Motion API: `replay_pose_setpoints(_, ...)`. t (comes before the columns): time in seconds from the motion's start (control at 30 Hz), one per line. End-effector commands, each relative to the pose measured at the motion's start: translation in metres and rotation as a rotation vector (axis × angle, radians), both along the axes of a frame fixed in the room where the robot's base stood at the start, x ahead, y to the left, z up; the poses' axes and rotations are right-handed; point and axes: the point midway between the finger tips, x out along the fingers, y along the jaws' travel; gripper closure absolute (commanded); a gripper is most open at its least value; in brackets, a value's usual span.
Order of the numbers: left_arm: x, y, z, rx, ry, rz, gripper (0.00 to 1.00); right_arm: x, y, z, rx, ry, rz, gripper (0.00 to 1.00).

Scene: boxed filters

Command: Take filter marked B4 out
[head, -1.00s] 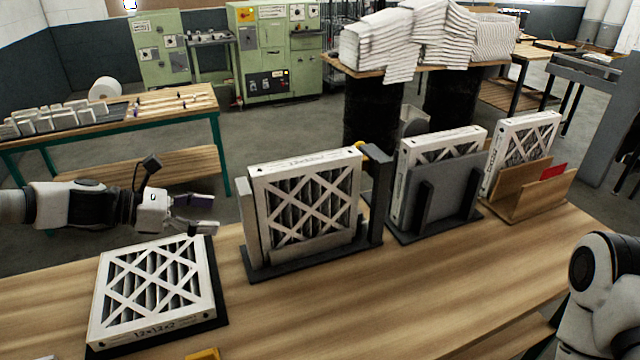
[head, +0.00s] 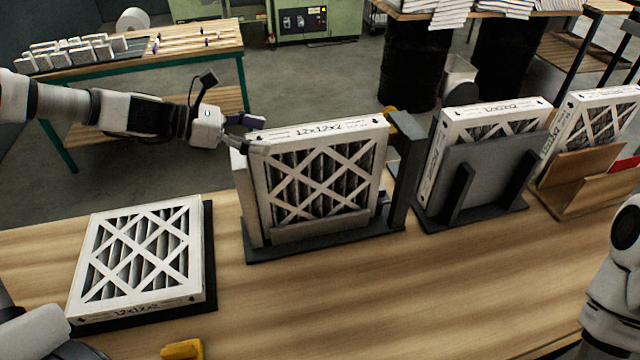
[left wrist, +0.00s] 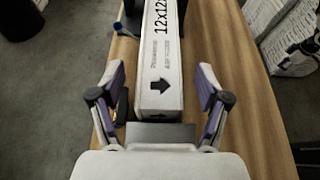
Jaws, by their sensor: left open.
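A white-framed filter (head: 320,180) with crossed slats stands upright in a dark holder (head: 325,243) mid-table; its top reads 12x12x2. My left gripper (head: 250,134) is at its upper left corner, open. In the left wrist view my left gripper (left wrist: 160,80) has one finger on each side of the filter's narrow edge (left wrist: 160,60), with gaps on both sides. Other filters stand in a grey holder (head: 483,180) and a wooden holder (head: 575,185) to the right. I cannot read a B4 mark on any filter. My right gripper is out of view.
Another filter (head: 140,255) lies flat on a dark base at the table's left. A yellow object (head: 183,349) is at the front edge. The wooden table (head: 400,290) is clear in front of the holders. My right arm is at the right edge.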

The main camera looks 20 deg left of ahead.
Motion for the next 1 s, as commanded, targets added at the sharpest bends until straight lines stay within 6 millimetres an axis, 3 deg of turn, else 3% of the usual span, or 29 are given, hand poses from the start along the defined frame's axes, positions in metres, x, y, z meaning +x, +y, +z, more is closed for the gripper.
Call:
replay_pose_setpoints(0.33, 0.022, -0.033, -0.022, 0.005, 0.003, -0.002, 0.24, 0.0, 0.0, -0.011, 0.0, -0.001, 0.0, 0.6)
replay_pose_setpoints(0.6, 0.025, -0.037, -0.022, 0.001, -0.001, 0.001, 0.24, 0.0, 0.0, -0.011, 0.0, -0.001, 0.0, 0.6)
replay_pose_setpoints(0.67, 0.025, -0.037, -0.022, 0.001, -0.001, 0.001, 0.42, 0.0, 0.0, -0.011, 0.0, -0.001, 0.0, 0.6)
replay_pose_setpoints(0.83, 0.025, -0.037, -0.022, 0.0, 0.0, 0.001, 1.0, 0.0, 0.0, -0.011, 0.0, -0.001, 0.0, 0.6)
replay_pose_setpoints(1.0, 0.025, -0.037, -0.022, 0.0, 0.0, 0.001, 1.0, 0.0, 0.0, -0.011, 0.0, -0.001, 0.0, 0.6)
